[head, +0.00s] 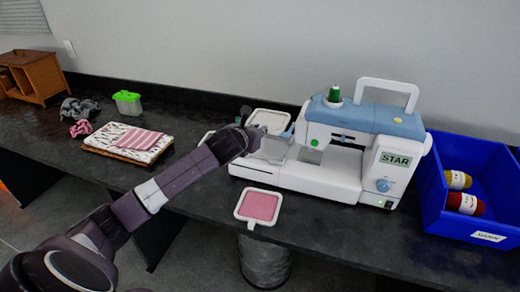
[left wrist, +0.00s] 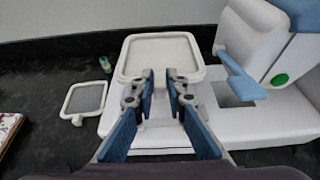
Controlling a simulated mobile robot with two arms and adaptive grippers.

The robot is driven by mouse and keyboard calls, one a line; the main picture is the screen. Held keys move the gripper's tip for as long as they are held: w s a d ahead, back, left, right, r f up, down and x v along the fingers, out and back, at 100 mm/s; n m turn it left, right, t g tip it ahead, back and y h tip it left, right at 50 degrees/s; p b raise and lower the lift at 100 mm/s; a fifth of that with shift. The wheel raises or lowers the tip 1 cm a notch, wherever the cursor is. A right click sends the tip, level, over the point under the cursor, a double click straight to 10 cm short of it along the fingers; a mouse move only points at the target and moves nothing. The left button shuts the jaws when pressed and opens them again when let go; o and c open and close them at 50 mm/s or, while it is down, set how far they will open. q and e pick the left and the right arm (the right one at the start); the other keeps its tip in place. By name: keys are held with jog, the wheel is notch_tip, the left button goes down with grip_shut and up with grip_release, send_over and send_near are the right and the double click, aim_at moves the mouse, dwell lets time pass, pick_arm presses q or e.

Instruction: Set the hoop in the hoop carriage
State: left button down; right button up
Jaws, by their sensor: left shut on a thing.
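My left gripper (left wrist: 161,76) is shut on the near edge of a white-framed hoop (left wrist: 161,56) with pale cloth. In the head view, the left gripper (head: 252,137) and this hoop (head: 269,120) are at the left end of the white and blue sewing machine (head: 318,178). In the left wrist view, the hoop appears over or just behind the machine's white left part (left wrist: 150,135). I cannot tell whether they touch. The hoop carriage is not clearly distinguishable; gripper and hoop cover that area. My right gripper is not in view.
A pink hoop (head: 259,206) lies in front of the machine. Another hoop (left wrist: 84,99) lies left of it, mostly behind my arm in the head view. A blue bin (head: 460,222) with yarn stands right. Folded cloth (head: 131,141) lies left. A small bottle (left wrist: 105,64) stands behind.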

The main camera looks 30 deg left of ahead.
pick_arm(q)
notch_tip(320, 180, down, 4)
jog(key=shift+f, duration=0.1)
notch_tip(320, 180, down, 4)
jog(key=shift+r, duration=0.15)
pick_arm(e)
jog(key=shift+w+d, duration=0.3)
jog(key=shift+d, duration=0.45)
pick_arm(q)
jog(key=c, duration=1.9)
grip_release()
jog(key=shift+c, duration=0.2)
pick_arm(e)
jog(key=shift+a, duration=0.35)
